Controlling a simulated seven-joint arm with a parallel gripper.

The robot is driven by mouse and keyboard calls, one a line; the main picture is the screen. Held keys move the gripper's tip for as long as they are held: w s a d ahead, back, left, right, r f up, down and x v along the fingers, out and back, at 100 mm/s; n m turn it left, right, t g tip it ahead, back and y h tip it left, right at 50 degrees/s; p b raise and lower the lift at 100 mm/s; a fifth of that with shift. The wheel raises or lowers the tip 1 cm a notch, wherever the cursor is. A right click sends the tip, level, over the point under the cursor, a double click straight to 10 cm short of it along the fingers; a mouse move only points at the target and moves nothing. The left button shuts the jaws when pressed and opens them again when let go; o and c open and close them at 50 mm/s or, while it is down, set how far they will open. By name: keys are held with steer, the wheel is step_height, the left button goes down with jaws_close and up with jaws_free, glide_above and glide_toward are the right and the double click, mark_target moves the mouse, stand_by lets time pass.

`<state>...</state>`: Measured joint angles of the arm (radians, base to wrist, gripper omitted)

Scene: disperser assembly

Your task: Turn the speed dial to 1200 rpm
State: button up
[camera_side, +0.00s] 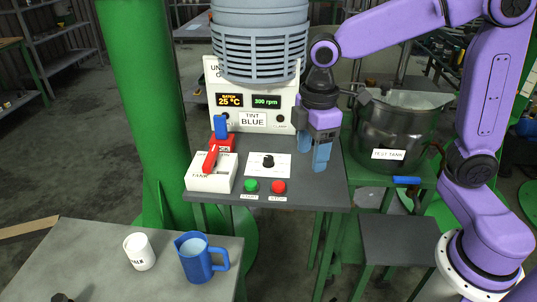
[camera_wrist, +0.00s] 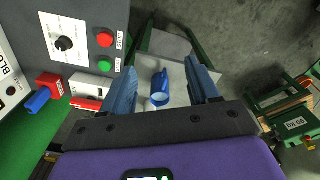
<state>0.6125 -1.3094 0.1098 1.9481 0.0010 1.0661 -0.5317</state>
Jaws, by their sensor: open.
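The speed dial (camera_side: 268,161) is a small black knob on a white plate on the grey bench top. It also shows at the upper left of the wrist view (camera_wrist: 64,43), outside the space between my fingers. The markings around it are too small to read. The display (camera_side: 266,101) behind it reads 300 rpm. My gripper (camera_side: 321,155) has blue fingers pointing down, is open and empty, and is above the right side of the bench, right of the dial and apart from it.
A green button (camera_side: 251,185) and a red button (camera_side: 278,187) sit in front of the dial. A white box with a red lever (camera_side: 210,160) is to its left. The dark test tank (camera_side: 390,135) stands to the right. A blue mug (camera_side: 196,262) is on the front-left table.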

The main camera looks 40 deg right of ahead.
steer(key=w+d+n, duration=0.1)
steer(key=w+d, duration=0.2)
steer(key=w, duration=1.3)
steer(key=n, duration=0.1)
glide_toward(269, 157)
step_height(269, 157, down, 9)
steer(key=shift+w+a+r, duration=0.1)
steer(key=shift+a+r, duration=0.05)
steer(key=c, duration=1)
